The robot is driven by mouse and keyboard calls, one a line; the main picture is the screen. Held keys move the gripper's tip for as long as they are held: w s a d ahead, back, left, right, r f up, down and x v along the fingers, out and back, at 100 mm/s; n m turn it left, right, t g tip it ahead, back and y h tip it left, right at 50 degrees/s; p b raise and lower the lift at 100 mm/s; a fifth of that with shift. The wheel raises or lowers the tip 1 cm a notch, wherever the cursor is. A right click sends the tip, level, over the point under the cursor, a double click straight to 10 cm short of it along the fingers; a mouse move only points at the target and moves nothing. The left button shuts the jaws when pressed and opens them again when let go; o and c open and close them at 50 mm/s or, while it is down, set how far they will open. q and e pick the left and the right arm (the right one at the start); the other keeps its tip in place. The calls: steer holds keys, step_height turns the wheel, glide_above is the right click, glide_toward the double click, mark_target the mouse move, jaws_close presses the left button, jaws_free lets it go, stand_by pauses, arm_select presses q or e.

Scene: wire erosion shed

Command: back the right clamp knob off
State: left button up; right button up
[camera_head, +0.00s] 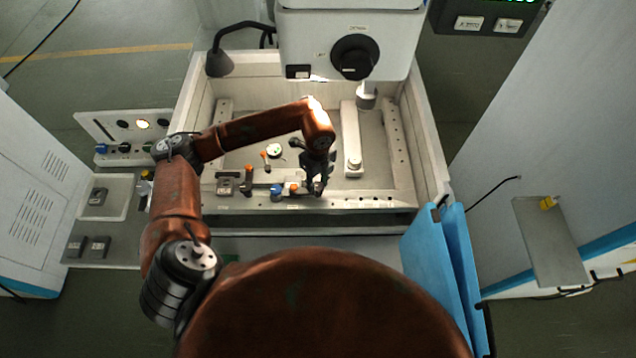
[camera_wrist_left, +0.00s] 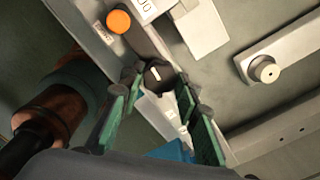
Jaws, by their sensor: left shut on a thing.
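My left gripper (camera_head: 317,187) reaches down over the front right part of the machine's work tank. In the left wrist view its two green-padded fingers (camera_wrist_left: 159,84) are on either side of a black knob (camera_wrist_left: 157,72) with a white pointer mark. They are shut on this knob, which appears to be the right clamp knob. In the head view the gripper and forearm hide the knob. My right gripper is in neither view.
Small orange-topped posts (camera_head: 249,171) and a blue-capped part (camera_head: 276,191) stand along the tank's front left. A pale bar with a round knob (camera_head: 354,162) lies to the right of the gripper. The machine head with a black dial (camera_head: 354,57) overhangs the back.

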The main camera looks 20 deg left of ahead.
mark_target(318, 185)
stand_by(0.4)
arm_select(q)
steer(key=o, duration=1.1)
steer(key=shift+o, duration=0.2)
steer(key=shift+r, duration=0.1)
step_height(318, 185, up, 12)
